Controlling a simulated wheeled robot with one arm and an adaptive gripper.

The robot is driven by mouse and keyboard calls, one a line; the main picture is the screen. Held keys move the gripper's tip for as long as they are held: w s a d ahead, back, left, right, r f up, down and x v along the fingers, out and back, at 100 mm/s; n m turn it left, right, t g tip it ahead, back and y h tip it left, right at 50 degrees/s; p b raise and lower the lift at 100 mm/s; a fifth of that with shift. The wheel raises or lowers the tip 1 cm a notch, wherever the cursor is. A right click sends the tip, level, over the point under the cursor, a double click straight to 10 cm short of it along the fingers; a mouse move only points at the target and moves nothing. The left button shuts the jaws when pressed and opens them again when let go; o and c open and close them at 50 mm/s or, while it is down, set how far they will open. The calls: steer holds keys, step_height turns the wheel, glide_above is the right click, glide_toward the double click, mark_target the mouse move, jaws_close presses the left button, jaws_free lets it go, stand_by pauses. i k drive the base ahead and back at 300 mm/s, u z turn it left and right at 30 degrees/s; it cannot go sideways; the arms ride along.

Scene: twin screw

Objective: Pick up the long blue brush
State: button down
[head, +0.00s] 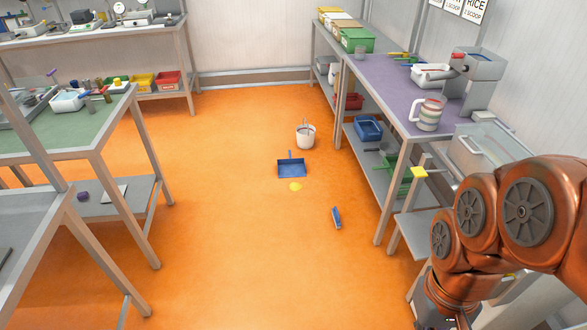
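A blue brush (336,217) lies on the orange floor, right of the picture's middle, with a pale strip along one side. It looks short at this distance, so I cannot be sure it is the long one. My gripper (440,321) is at the bottom edge, right of the middle, mostly cut off by the frame. It is well apart from the brush, and whether its fingers are open or shut does not show.
A blue dustpan (291,168), a yellow patch (295,187) and a white bucket (305,137) are on the floor beyond the brush. A purple-topped bench (395,88) stands right, a green-topped table (62,138) left. The floor between is mostly clear.

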mark_target(336, 218)
steer(key=u, duration=0.9)
steer(key=i, duration=1.3)
steer(key=u, duration=0.45)
steer(key=i, duration=1.15)
steer(key=z, duration=1.25)
steer(key=i, duration=0.7)
steer(key=z, duration=0.75)
